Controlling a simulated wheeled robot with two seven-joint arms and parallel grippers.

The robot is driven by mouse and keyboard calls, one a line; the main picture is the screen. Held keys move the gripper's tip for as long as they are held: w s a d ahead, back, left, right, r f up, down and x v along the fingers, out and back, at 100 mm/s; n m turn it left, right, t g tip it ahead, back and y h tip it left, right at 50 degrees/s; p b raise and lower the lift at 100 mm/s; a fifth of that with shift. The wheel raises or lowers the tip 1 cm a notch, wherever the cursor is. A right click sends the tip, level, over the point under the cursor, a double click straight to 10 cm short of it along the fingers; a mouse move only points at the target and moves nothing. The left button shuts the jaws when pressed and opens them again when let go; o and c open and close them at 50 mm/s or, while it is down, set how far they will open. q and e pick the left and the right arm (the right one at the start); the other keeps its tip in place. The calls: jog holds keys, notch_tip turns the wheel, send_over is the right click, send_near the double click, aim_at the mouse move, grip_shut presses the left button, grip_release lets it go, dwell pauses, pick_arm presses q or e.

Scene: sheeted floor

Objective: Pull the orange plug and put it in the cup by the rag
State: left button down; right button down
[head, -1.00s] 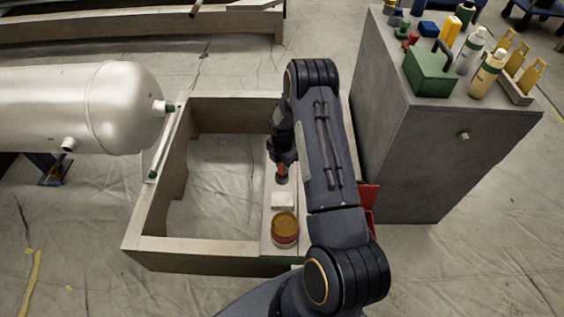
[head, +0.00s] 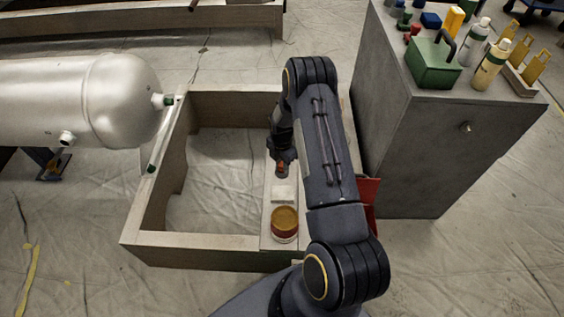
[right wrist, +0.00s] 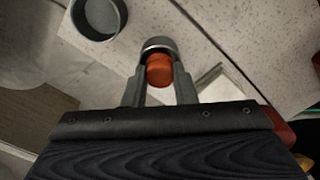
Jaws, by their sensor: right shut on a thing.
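The orange plug (head: 281,168) is at the tip of my right gripper (head: 281,160), over the plank on the right side of the wooden frame. In the right wrist view, my right gripper (right wrist: 159,88) is shut on the orange plug (right wrist: 159,70). A grey metal rim (right wrist: 158,43) shows right behind the plug; I cannot tell whether the plug sits in it. A round grey cup (right wrist: 98,16) stands at the top left there. A pale square thing, perhaps the rag (head: 283,192), lies just in front of the plug. My left gripper is out of view.
A tin with an amber top (head: 285,222) stands in front of the pale square. A big pale tank (head: 90,98) is at the left. A grey cabinet (head: 430,150) with a green toolbox (head: 432,70) and bottles stands at the right. The frame's middle is open.

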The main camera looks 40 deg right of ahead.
jog(key=shift+f, duration=0.2)
jog(key=c, duration=1.1)
grip_release()
jog(key=shift+r, duration=0.15)
notch_tip(320, 180, up, 8)
jog(key=shift+f+p, duration=0.2)
jog(key=shift+p, duration=0.75)
jog(key=shift+r, duration=0.1)
